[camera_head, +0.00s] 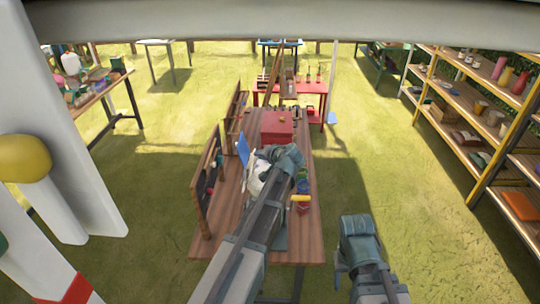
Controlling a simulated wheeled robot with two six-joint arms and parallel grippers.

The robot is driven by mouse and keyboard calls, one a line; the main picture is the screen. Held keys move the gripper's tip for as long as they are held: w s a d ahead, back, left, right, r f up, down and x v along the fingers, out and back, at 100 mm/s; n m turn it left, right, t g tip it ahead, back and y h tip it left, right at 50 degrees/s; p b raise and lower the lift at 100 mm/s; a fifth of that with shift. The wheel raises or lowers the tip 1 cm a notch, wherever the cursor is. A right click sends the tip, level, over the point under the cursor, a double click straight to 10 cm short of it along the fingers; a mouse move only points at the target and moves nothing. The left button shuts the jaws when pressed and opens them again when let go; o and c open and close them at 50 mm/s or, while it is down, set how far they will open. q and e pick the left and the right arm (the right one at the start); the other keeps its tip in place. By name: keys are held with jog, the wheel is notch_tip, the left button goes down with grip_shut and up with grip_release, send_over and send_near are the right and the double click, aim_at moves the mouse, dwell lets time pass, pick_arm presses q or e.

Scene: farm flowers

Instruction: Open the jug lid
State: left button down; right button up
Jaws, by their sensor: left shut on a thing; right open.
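A white object that looks like the jug (256,180) stands on the wooden table (219,229), mostly hidden behind my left arm. Its lid cannot be made out. My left gripper (281,156) is over the table, right at the upper right side of the white object. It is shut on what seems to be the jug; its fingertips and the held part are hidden. My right gripper (358,238) is open and empty over the grass, to the right of the table and apart from it.
A red box (277,127) sits behind the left gripper. A blue panel (243,148) and a wooden rack (207,182) are on the left side. Small colored pots (301,190) stand right of the arm. Shelves (462,99) stand far right; grass between is free.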

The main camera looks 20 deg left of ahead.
pick_arm(q)
jog(key=s+a+n+h+p, duration=0.1)
jog(key=s+a, duration=0.1)
jog(key=a, duration=0.7)
jog(key=shift+s+h, duration=0.3)
jog(key=shift+s, duration=0.1)
jog(key=c, duration=1.4)
grip_release()
jog(key=o, duration=0.4)
jog(key=shift+w+d, duration=0.1)
jog(key=shift+w, duration=0.1)
jog(key=shift+s, duration=0.1)
jog(key=shift+p+v, duration=3.85)
jog(key=shift+v, duration=2.2)
